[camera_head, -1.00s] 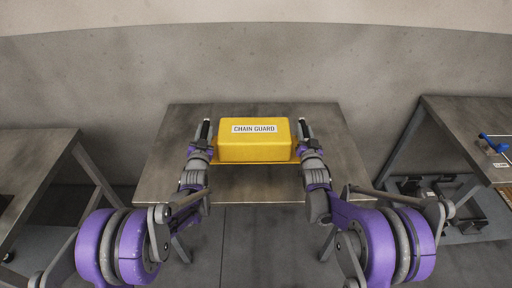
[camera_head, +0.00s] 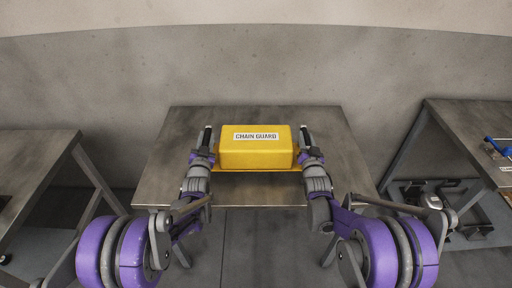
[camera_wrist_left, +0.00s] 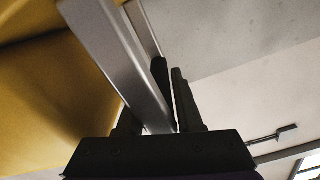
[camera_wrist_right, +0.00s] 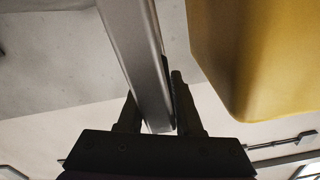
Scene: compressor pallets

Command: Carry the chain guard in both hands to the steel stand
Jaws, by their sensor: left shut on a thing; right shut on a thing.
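The yellow chain guard (camera_head: 256,154), labelled on its front face, is upright between my two hands in the head view, over the steel stand (camera_head: 180,127). Whether it touches the top cannot be told. My left gripper (camera_head: 207,140) is at its left end, shut on a grey metal bar that also shows in the left wrist view (camera_wrist_left: 118,55). My right gripper (camera_head: 305,138) is at its right end, shut on a similar bar, seen in the right wrist view (camera_wrist_right: 137,55). The yellow body also shows in the left wrist view (camera_wrist_left: 55,100) and the right wrist view (camera_wrist_right: 245,55).
A second table (camera_head: 35,150) stands at the left. Another table (camera_head: 470,125) at the right carries a blue-handled item (camera_head: 497,146), with dark parts on a shelf below. A grey wall is behind. Bare stand top shows around the guard.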

